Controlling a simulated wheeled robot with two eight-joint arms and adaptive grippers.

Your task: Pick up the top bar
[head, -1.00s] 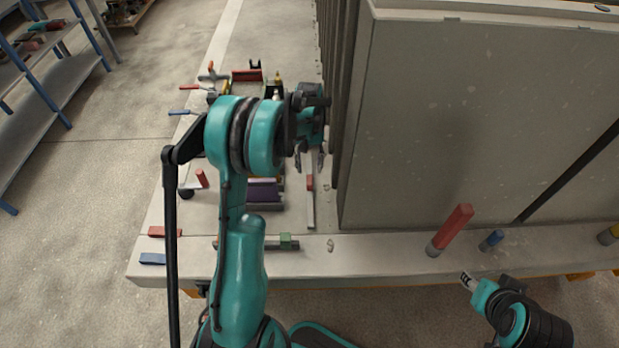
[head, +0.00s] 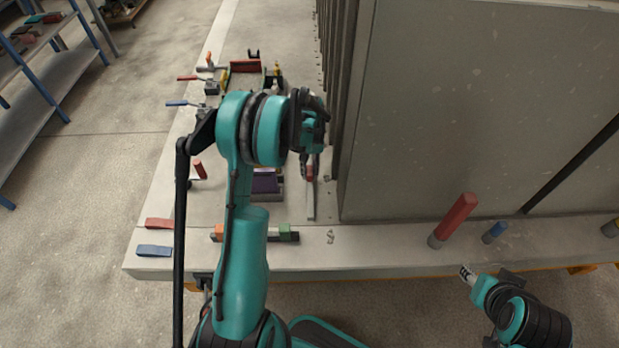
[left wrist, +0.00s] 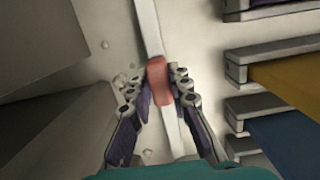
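A thin, pale bar with a red grip (left wrist: 159,80) at its middle lies on the bench. In the left wrist view, the bar (left wrist: 149,30) runs away from me between the fingers of my left gripper (left wrist: 154,82). The right finger is against or very near the red grip; a small gap shows at the left finger. In the head view, my left gripper (head: 310,166) is pointed down over this bar (head: 310,203), hiding its far part. My right gripper (head: 466,273) is low, in front of the bench; its fingers are too small to read.
A tall grey panel mould (head: 450,110) stands close to the right of the left gripper. Left of the bar are a purple block (head: 266,182), a bar with orange and green ends (head: 255,236) and clamps. A red-handled peg (head: 455,220) stands on the bench (head: 380,236).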

